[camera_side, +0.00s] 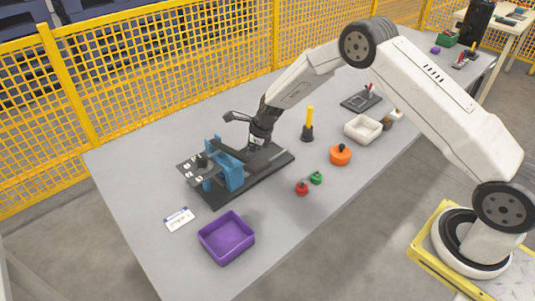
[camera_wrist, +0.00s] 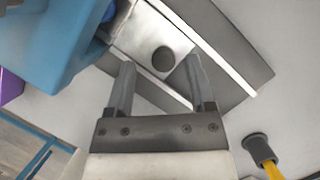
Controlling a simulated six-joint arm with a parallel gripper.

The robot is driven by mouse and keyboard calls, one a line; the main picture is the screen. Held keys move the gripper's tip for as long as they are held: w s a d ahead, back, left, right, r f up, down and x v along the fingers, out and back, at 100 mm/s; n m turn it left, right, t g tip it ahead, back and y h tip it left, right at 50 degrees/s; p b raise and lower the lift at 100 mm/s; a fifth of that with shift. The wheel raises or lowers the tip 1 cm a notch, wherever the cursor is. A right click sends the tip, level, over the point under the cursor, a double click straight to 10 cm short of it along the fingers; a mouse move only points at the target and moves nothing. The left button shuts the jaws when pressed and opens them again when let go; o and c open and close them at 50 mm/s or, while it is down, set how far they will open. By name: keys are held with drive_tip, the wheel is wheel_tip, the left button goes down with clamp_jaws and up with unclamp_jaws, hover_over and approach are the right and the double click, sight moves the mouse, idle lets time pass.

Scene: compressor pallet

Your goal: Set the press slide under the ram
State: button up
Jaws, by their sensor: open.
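The press stands on a dark base (camera_side: 270,166) on the table, with a blue frame (camera_side: 231,172) near its left end. In the wrist view the blue frame (camera_wrist: 55,40) fills the upper left. The press slide, a pale metal plate (camera_wrist: 135,38) with a dark round knob (camera_wrist: 163,59), lies in the dark track beside the blue frame. My gripper (camera_wrist: 162,64) is open, its fingertips left and right of the knob. In the side view my gripper (camera_side: 257,147) is low over the track and mostly hides the slide. Whether the fingers touch the knob cannot be told. The ram is not clearly visible.
A purple bin (camera_side: 227,255) and a label card (camera_side: 179,219) lie in front. Red (camera_side: 302,189), green (camera_side: 316,178) and orange (camera_side: 340,155) parts, a yellow-handled tool (camera_side: 308,124) and a white tray (camera_side: 352,134) stand to the right. Yellow fencing (camera_side: 180,65) runs behind.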

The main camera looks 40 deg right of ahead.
drive_tip(key=v, duration=0.6)
drive_tip(key=shift+r, duration=0.15)
idle(0.3)
drive_tip(key=s+r+n+h, duration=0.1)
drive_tip(key=s+r+n, duration=0.2)
drive_tip(key=s+n, duration=0.6)
drive_tip(key=s+d+r+n+h, duration=0.1)
drive_tip(key=s+r+n, duration=0.2)
drive_tip(key=s+n, duration=0.6)
drive_tip(key=s+r+n+h, duration=0.1)
drive_tip(key=s+r+n, duration=0.2)
drive_tip(key=s+n, duration=0.6)
drive_tip(key=shift+s+d+r+g, duration=0.25)
drive_tip(key=shift+s+r+g, duration=0.1)
drive_tip(key=shift+s, duration=0.4)
